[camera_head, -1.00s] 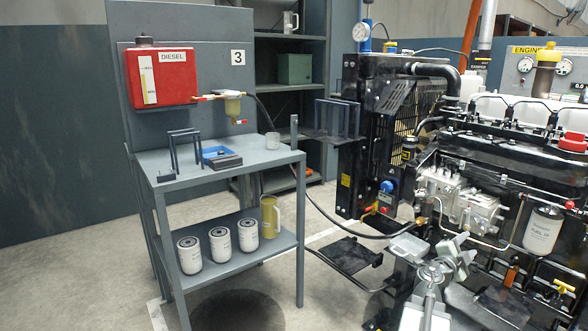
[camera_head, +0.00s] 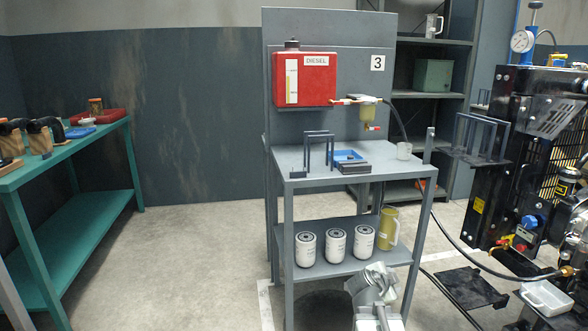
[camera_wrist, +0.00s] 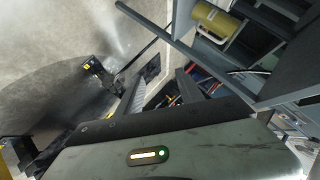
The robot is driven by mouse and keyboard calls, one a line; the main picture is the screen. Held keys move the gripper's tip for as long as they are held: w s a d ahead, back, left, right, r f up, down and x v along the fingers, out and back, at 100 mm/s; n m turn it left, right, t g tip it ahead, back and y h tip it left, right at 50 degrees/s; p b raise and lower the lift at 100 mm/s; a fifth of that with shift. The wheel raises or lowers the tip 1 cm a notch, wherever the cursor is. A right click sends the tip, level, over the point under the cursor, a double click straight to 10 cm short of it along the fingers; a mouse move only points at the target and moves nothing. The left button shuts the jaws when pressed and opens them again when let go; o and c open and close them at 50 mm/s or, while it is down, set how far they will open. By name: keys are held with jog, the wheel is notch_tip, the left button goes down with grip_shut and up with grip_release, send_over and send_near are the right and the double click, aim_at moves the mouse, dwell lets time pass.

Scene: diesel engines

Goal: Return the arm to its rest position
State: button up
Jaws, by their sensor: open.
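My gripper (camera_wrist: 160,92) shows in the wrist view, with its two ribbed fingers apart and nothing held between them. Past the fingers I see floor and a dark object. My grey arm (camera_head: 374,288) is at the bottom middle of the head view, in front of the grey workstand's lower shelf. Its fingertips cannot be made out there. The grey workstand (camera_head: 300,226) stands behind the arm. I cannot tell whether the arm touches it.
Three white filters (camera_head: 335,246) and a yellow jug (camera_head: 389,227) stand on the lower shelf. The jug also shows in the wrist view (camera_wrist: 218,20). A red diesel tank (camera_head: 303,80) is above. A green bench (camera_head: 75,162) is left, the black engine (camera_head: 510,150) right. Floor between bench and stand is clear.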

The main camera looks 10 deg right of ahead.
jog(key=s+a+f+n+g+y, duration=0.1)
jog(key=a+f+n+y, duration=0.15)
jog(key=a, duration=0.45)
jog(key=s+a+f+n+g+y, duration=0.1)
jog(key=s+a+f+n+y, duration=0.2)
jog(key=a, duration=0.4)
jog(key=s+a+f+n+g+y, duration=0.5)
jog(key=s+a+n, duration=0.45)
jog(key=n, duration=0.45)
notch_tip(320, 180, up, 38)
jog(key=a+h+p, duration=0.1)
jog(key=p, duration=3.7)
jog(key=shift+w+f+g, duration=0.25)
jog(key=shift+g, duration=0.05)
jog(key=shift+m+h, duration=0.25)
jog(key=shift+c, duration=0.8)
jog(key=shift+d, duration=0.15)
